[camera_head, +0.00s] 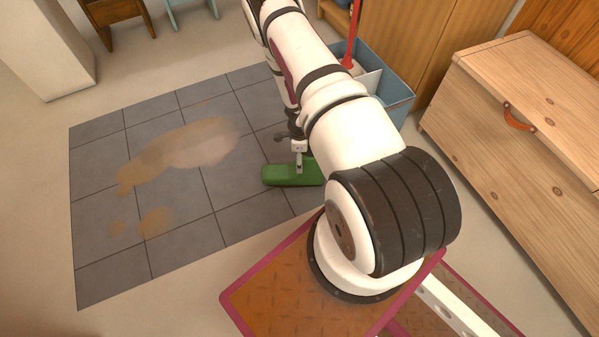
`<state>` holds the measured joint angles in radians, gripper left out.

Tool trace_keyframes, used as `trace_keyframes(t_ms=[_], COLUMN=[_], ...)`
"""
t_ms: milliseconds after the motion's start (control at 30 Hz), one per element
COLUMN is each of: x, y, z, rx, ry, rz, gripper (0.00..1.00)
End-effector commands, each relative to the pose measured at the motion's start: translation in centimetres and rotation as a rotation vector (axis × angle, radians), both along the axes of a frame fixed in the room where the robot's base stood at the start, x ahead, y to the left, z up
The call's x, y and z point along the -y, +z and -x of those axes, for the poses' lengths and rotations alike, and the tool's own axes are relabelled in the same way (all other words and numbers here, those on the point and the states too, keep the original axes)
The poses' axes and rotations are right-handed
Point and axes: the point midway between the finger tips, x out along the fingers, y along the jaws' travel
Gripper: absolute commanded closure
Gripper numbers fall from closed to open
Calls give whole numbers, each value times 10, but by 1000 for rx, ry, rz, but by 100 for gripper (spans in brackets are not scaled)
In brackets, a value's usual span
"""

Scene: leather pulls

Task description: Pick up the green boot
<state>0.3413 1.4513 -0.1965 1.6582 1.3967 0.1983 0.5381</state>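The green boot (283,175) is on the grey tiled floor area near the middle of the view, with its long low part pointing left. Its right side is hidden behind my white arm. My gripper (299,162) points down at the boot and overlaps its upper edge in the picture. Only part of the gripper shows beside the arm. I cannot tell whether its fingers touch the boot or are closed on it.
Brown wet-looking stains (195,143) spread on the grey tiles (100,265). A blue bin (398,88) with a red-handled tool (352,40) stands behind my arm. A wooden chest (530,110) with a leather pull (519,118) is at right. The left floor is open.

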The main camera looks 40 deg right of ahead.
Motion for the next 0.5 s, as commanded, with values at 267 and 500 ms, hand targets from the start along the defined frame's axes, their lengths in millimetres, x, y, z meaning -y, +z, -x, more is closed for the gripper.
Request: trace_keyframes(t_ms=[267, 500], x=[0, 0], y=[0, 0], z=[0, 0], rx=[0, 0], ry=[0, 0], rz=[0, 0], gripper=[79, 98])
